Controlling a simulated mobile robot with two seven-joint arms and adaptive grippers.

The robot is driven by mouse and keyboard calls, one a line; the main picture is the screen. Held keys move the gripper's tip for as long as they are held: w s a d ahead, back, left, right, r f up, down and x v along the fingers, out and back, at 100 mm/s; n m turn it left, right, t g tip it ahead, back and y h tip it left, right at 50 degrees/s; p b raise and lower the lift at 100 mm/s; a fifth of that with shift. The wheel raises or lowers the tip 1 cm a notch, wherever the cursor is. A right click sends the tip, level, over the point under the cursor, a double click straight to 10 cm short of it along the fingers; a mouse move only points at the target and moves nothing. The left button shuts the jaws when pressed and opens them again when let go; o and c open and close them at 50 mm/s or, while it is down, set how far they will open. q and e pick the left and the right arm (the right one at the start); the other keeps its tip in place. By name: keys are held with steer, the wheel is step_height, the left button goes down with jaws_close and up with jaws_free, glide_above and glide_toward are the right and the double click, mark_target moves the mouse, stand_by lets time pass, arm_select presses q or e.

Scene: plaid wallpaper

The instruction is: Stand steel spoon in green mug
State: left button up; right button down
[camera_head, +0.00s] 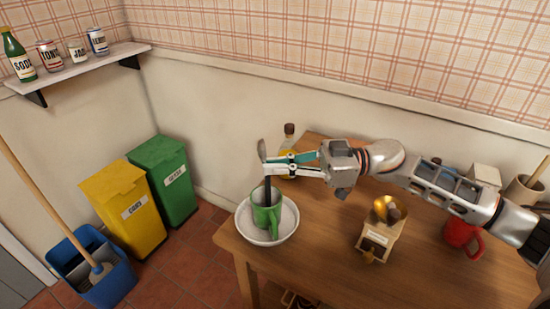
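The green mug (275,216) stands upright in a white bowl (289,231) at the left end of the wooden table, its handle toward the camera. My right gripper (267,164) comes in from the right above the mug. Its fingers are closed around the steel spoon (262,149), which is upright with its rounded end on top. A dark, thin length below the fingers runs down to the mug's mouth. Its lower end is hidden inside or behind the rim, and I cannot tell whether it touches the bottom. My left gripper is not in view.
On the wooden table (325,240) are a coffee grinder (377,240), a red mug (461,235) and a bottle (289,131) behind the gripper. A yellow bin (130,212), green bin (172,190) and blue bucket (108,288) stand on the floor left. A shelf (75,70) holds cans.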

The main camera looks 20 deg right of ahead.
steer(key=shift+f, duration=0.4)
steer(key=c, duration=2.2)
jaws_free()
steer(key=shift+o, duration=0.2)
steer(key=shift+d, duration=0.1)
steer(key=s+d, duration=0.2)
steer(key=d, duration=0.9)
steer(key=shift+s+d, duration=0.15)
steer(key=shift+d, duration=0.2)
